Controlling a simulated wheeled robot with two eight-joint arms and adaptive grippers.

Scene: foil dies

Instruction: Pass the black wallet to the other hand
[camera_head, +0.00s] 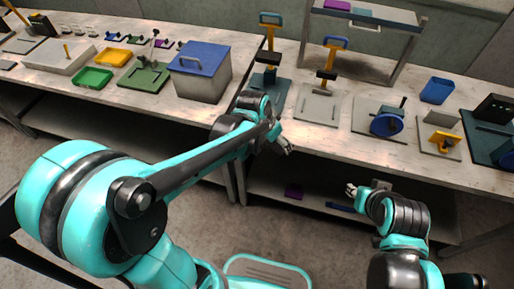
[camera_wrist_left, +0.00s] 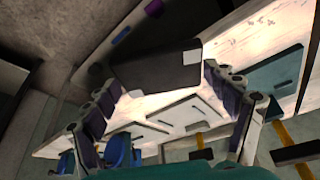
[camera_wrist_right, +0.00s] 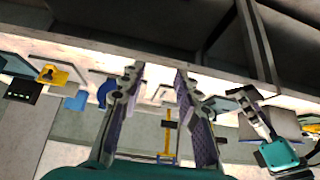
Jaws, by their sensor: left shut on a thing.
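In the head view my left gripper (camera_head: 284,146) is over the bench's front edge, and I cannot make out the wallet there. My right gripper (camera_head: 350,189) is lower and to the right, in front of the bench, apart from the left one. In the right wrist view its fingers (camera_wrist_right: 158,75) are spread with nothing between them.
The bench (camera_head: 330,142) carries a blue-lidded box (camera_head: 203,58), green tray (camera_head: 92,78), two upright presses, a blue wheel fixture (camera_head: 386,124) and a yellow fixture (camera_head: 445,142). A purple piece (camera_head: 293,190) lies on the shelf below. Open floor lies in front.

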